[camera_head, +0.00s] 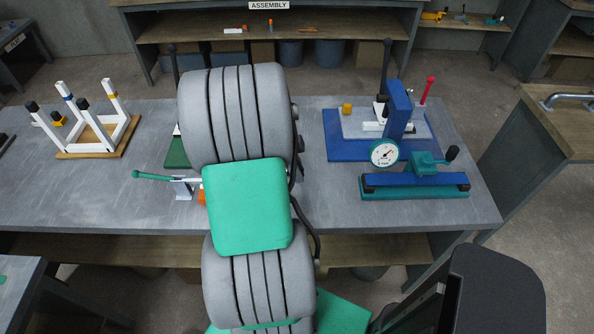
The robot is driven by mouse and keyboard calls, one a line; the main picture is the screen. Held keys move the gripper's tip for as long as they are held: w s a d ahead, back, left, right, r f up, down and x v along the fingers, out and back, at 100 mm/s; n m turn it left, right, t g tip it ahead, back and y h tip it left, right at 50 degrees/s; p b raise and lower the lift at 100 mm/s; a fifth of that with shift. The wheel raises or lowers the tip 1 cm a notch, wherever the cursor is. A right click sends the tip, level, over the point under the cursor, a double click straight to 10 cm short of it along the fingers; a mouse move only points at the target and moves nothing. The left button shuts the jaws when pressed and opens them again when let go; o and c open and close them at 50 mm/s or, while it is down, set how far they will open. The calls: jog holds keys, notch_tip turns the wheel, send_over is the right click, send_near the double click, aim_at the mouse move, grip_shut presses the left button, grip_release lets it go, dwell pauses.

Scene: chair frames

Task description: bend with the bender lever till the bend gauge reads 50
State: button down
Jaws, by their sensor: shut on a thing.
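My gripper is not in view; my own grey and green arm fills the middle of the picture and hides whatever is behind it. A round white dial gauge (384,153) with a green rim stands at the front of a blue-based fixture (345,148) on the right of the bench; its reading is too small to tell. Another tall black lever (173,65) rises left of my arm, near a green base (177,152). I cannot tell which is the bender lever.
A green and blue vise-like fixture (415,190) lies at the bench's front right. A green-handled clamp (152,176) is left of my arm. The grey bench (80,195) is clear at front left.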

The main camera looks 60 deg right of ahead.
jog(key=shift+w+d+b, duration=0.1)
jog(key=shift+w+d, duration=0.15)
jog(key=shift+d, duration=0.45)
jog(key=shift+w+d+b, duration=0.15)
jog(key=shift+w+d, duration=0.15)
jog(key=shift+d, duration=0.35)
jog(key=shift+w+d+b, duration=0.1)
jog(key=shift+w+d, duration=0.15)
jog(key=shift+d, duration=0.45)
jog(key=c, duration=2.2)
grip_release()
jog(key=shift+w+d, duration=1.45)
jog(key=shift+d, duration=0.25)
jog(key=c, duration=1.1)
grip_release()
jog(key=shift+c, duration=0.2)
jog(key=shift+r, duration=0.15)
